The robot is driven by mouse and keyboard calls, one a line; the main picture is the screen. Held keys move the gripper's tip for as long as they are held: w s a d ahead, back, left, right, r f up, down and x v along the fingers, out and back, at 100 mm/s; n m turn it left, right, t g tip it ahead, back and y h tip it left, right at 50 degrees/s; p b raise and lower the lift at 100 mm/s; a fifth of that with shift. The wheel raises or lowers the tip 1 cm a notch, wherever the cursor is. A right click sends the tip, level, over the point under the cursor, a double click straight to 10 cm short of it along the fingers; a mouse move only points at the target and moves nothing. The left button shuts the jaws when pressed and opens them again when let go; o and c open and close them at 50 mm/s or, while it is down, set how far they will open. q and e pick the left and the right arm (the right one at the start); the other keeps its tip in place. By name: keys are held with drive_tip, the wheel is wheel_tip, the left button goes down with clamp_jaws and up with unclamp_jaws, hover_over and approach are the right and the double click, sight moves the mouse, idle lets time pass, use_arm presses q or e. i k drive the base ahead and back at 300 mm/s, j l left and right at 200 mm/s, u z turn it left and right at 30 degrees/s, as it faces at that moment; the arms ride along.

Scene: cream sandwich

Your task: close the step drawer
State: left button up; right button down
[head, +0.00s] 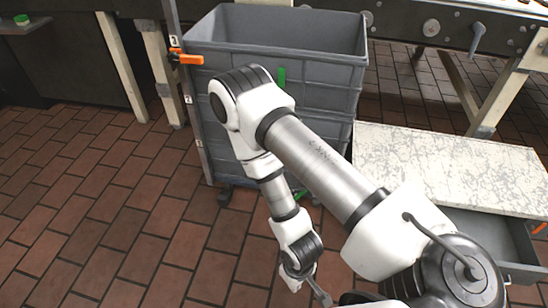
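The step has a pale speckled top (450,165) and stands on the tiled floor at the right. Its dark grey drawer (487,229) shows under the near edge of the top and is pulled out, with part of its inside visible. My arm covers the drawer's left part. My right arm reaches up and left from the lower right, then bends down. My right gripper (319,291) is low at the bottom edge, left of the drawer and apart from its visible part. It is partly cut off, so its opening is unclear. My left gripper is out of view.
A large grey bin (290,55) stands behind my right arm, left of the step. An upright post with an orange clamp (186,58) is at its left. Dark machinery and tables line the back. The brick-tiled floor (90,210) at the left is clear.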

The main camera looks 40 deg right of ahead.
sight(506, 239)
drive_tip(key=z, duration=3.3)
drive_tip(key=i+j+u, duration=0.15)
drive_tip(key=i, duration=0.2)
drive_tip(key=i+j+u, duration=0.15)
drive_tip(key=i, duration=0.25)
drive_tip(key=j, duration=0.1)
